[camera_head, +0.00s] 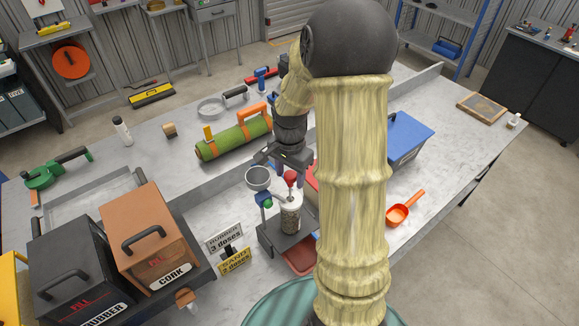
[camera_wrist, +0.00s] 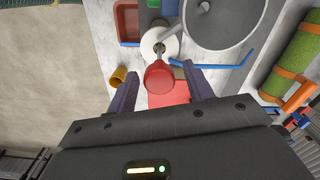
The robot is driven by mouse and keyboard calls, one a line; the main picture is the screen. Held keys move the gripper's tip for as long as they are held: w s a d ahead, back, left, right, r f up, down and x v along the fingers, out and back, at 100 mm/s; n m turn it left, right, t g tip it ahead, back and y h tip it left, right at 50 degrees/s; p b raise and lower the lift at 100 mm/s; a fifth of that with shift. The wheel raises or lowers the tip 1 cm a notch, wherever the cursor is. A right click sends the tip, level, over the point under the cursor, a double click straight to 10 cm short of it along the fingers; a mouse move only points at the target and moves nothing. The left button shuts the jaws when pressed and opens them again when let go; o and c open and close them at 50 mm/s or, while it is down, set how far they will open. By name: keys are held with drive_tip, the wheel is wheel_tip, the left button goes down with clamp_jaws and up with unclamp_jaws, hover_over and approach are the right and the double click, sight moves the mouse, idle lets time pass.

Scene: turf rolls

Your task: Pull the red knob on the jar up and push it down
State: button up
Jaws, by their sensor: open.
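The red knob (camera_head: 290,178) stands on top of a clear jar (camera_head: 291,217) with speckled contents, which sits on a dark stand (camera_head: 287,248). In the wrist view the red knob (camera_wrist: 160,76) shows between and just beyond the fingertips, with the jar's white round top (camera_wrist: 158,42) behind it. My gripper (camera_head: 282,158) is above the knob, close to it. In the wrist view my gripper (camera_wrist: 160,88) is open, with one finger on each side of the knob and a visible gap on both sides. My arm hides part of the table to the right of the jar.
A grey metal bowl (camera_head: 258,178) is close beside the jar. A green turf roll (camera_head: 233,139) with orange straps lies behind. Signs (camera_head: 232,262) and lidded boxes marked CORK (camera_head: 150,240) and RUBBER (camera_head: 80,270) stand left. An orange scoop (camera_head: 399,214) lies right.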

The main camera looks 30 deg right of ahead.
wheel_tip(320, 180, up, 18)
drive_tip(key=b, duration=0.3)
drive_tip(key=shift+f, duration=0.25)
drive_tip(key=shift+s+f, duration=0.1)
drive_tip(key=n+t+b, duration=0.1)
drive_tip(key=n+b, duration=0.1)
drive_tip(key=n, duration=0.4)
approach(290, 175)
drive_tip(key=s+a+f, duration=0.2)
drive_tip(key=a+f, duration=0.1)
drive_tip(key=a, duration=0.2)
drive_tip(key=s+a+f+n+t+b, duration=0.1)
drive_tip(key=s+a+f+n, duration=0.3)
drive_tip(key=s+f+n, duration=0.2)
wheel_tip(290, 175, down, 2)
drive_tip(key=shift+s+a+f+n+t+b, duration=0.15)
drive_tip(key=shift+s+n+t+b, duration=0.2)
drive_tip(key=shift+s, duration=0.25)
drive_tip(key=shift+c, duration=0.2)
drive_tip(key=c, duration=0.3)
